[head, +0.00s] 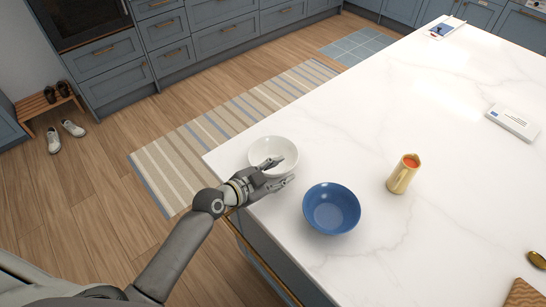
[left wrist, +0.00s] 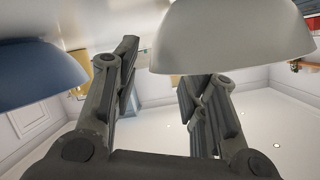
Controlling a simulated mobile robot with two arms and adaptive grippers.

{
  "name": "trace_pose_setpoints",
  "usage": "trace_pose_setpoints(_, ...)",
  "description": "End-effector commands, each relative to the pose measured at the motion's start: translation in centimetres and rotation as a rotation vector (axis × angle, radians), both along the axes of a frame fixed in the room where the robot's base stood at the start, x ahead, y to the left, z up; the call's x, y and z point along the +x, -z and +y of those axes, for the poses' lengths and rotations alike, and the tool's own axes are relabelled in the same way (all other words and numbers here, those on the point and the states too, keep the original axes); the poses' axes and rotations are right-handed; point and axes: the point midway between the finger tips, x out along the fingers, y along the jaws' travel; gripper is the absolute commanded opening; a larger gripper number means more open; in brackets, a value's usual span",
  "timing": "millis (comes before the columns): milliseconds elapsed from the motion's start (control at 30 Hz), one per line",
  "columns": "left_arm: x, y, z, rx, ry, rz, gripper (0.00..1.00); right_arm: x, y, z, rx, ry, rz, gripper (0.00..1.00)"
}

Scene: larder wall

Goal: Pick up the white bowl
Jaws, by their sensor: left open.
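The white bowl (head: 273,150) stands upright near the left corner of the white marble counter (head: 370,130). My left gripper (head: 283,172) is open at the bowl's near rim. One finger reaches over the inside of the bowl and the other lies outside, on the near side. In the left wrist view the white bowl (left wrist: 232,35) appears upside down and hides one fingertip of my left gripper (left wrist: 163,62). The other finger shows fully, beside the bowl's wall. I cannot tell whether either finger touches the bowl. My right gripper is not in view.
A blue bowl (head: 331,208) stands close to the right of my left gripper; it also shows in the left wrist view (left wrist: 38,72). A yellow jug (head: 402,175) stands further right. A white box (head: 513,122) lies at the far right. The counter's back middle is clear.

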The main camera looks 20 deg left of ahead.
Motion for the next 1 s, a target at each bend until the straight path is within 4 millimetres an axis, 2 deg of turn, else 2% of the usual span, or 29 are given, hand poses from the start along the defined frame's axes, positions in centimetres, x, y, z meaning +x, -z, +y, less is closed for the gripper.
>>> trace_pose_setpoints(200, 1.7, 0.6, -1.1, -0.001, 0.0, 0.0, 0.4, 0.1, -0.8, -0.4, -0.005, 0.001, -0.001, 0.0)
trace_pose_setpoints(500, 1.9, 0.9, -1.2, 0.0, 0.0, 0.0, 0.4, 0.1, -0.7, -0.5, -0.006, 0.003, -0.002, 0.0)
trace_pose_setpoints(800, 1.9, 0.9, -1.2, 0.0, 0.001, 0.001, 0.01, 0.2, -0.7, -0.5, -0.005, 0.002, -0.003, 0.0)
trace_pose_setpoints(1000, 1.8, 0.9, -1.2, 0.001, 0.0, 0.001, 0.0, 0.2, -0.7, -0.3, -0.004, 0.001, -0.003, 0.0)
